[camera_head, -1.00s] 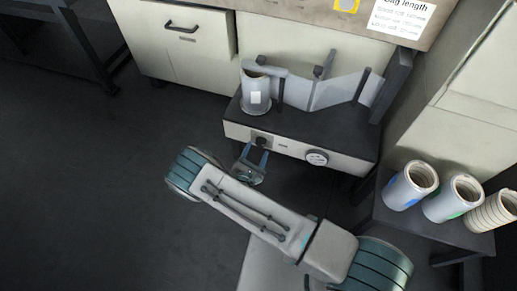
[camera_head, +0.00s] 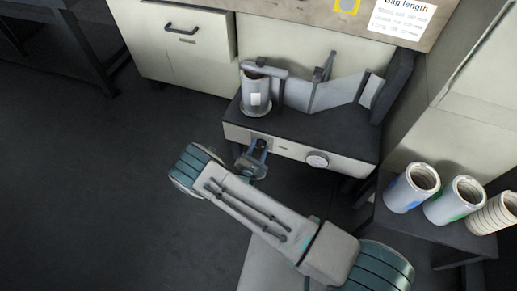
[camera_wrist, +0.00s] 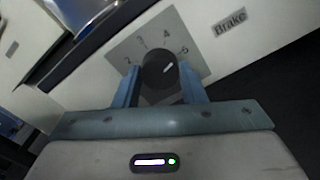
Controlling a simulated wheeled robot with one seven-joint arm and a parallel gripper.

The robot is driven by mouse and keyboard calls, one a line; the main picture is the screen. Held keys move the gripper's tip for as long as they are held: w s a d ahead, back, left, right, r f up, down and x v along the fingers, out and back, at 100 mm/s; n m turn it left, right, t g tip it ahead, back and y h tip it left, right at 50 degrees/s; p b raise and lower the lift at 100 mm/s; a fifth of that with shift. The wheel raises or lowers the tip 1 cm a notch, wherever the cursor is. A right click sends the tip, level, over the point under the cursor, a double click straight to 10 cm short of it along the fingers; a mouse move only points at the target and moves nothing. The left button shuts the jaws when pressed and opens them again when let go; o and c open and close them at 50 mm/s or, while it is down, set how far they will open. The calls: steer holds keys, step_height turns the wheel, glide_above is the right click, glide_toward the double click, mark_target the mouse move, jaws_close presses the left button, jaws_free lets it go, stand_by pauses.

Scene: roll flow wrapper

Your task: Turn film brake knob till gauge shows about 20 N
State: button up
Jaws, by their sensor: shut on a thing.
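The film brake knob (camera_wrist: 160,70) is a dark round knob with a white pointer mark, on a grey plate with numbers, beside a "Brake" label (camera_wrist: 230,24). In the wrist view my gripper (camera_wrist: 160,82) has its blue fingers on both sides of the knob, shut on it. The pointer aims up and right, towards the 5. In the head view my gripper (camera_head: 258,150) is at the left part of the machine's front panel and hides the knob. The round white gauge (camera_head: 317,160) is on the same panel to the right. Its reading is too small to tell.
A film roll (camera_head: 257,98) stands on the machine's dark top (camera_head: 310,125), with film running right over rollers. Several spare rolls (camera_head: 411,187) stand on a dark side table at the right. The floor at the left is clear.

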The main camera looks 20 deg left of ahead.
steer(key=shift+n, duration=0.3)
steer(key=n, duration=0.3)
steer(key=shift+p, duration=0.3)
steer(key=n, duration=0.3)
steer(key=shift+n, duration=0.3)
steer(key=n, duration=0.3)
steer(key=shift+n+p, duration=0.3)
steer(key=shift+n, duration=1.9)
steer(key=o, duration=1)
